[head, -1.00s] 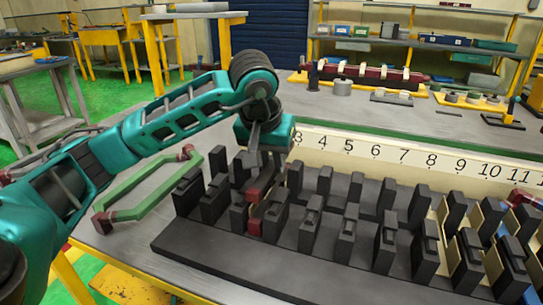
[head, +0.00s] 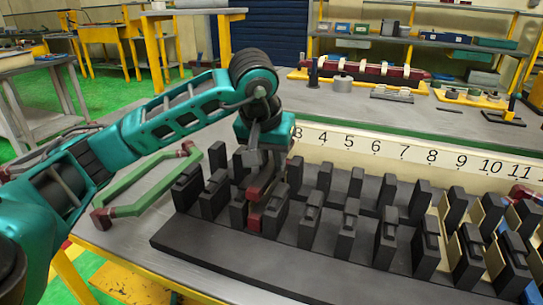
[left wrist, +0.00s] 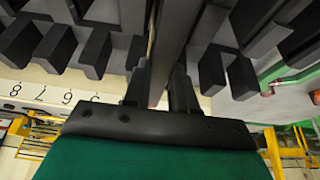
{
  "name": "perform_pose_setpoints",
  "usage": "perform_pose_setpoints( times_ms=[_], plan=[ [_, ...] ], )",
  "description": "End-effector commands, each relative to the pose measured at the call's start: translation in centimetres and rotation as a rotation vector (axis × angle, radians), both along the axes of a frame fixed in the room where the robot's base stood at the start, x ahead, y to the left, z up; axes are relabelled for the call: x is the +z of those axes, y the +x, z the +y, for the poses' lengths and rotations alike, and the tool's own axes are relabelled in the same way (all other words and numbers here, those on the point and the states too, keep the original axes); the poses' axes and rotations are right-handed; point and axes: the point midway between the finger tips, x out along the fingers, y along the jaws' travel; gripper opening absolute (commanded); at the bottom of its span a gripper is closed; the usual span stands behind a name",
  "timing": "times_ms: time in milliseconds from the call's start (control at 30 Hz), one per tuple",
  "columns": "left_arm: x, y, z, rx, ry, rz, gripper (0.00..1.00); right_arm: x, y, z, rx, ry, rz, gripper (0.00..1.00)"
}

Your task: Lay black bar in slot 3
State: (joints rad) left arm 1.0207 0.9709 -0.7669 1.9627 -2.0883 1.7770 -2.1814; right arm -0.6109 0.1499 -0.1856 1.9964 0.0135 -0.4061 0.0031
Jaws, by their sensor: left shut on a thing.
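My left gripper (head: 262,165) is in the head view above the left end of the black slotted block, near the label 3 (head: 297,132). It is shut on the black bar, which shows in the left wrist view as a long dark strip (left wrist: 176,35) between the two fingers (left wrist: 160,92). In the head view, dark red pieces (head: 254,222) show below the gripper among the black teeth. Fingers and teeth hide most of the bar there, so I cannot tell how deep it sits. My right gripper is not in view.
A green hexagonal coil with red ends (head: 140,192) lies on the table left of the block. A cream number strip (head: 400,147) runs behind the teeth. Cream liners (head: 447,222) line slots at the right. Another grey table (head: 430,120) with parts stands behind.

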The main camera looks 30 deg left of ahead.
Motion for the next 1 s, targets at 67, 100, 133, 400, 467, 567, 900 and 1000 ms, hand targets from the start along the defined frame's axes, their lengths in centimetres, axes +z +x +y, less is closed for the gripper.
perform_pose_setpoints(
  times_ms=[67, 100, 133, 400, 467, 567, 900, 1000],
  plan=[
    [-0.3, 0.0, 0.0, 0.000, 0.000, -0.001, 0.00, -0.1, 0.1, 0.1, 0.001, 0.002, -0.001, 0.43],
    [-0.5, 0.0, 0.0, 0.000, 0.000, -0.001, 0.00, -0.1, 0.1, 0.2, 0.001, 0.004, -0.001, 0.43],
    [-0.5, 0.0, 0.0, 0.000, 0.000, -0.002, 0.00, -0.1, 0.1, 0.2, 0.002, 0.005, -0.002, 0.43],
    [-1.3, 0.0, 0.0, 0.000, 0.000, -0.002, 0.00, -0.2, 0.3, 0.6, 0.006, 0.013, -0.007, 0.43],
    [-1.5, 0.0, 0.0, 0.000, 0.000, -0.002, 0.00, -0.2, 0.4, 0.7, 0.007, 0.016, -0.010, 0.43],
    [-1.8, 0.0, 0.0, 0.001, -0.001, -0.002, 0.00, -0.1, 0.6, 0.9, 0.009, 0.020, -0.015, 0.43],
    [-2.8, 0.0, 0.0, 0.001, -0.001, -0.002, 0.00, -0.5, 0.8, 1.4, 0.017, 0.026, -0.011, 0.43],
    [-3.1, 0.0, 0.0, 0.001, -0.001, -0.002, 0.00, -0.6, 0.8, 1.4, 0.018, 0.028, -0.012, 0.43]
  ],
)
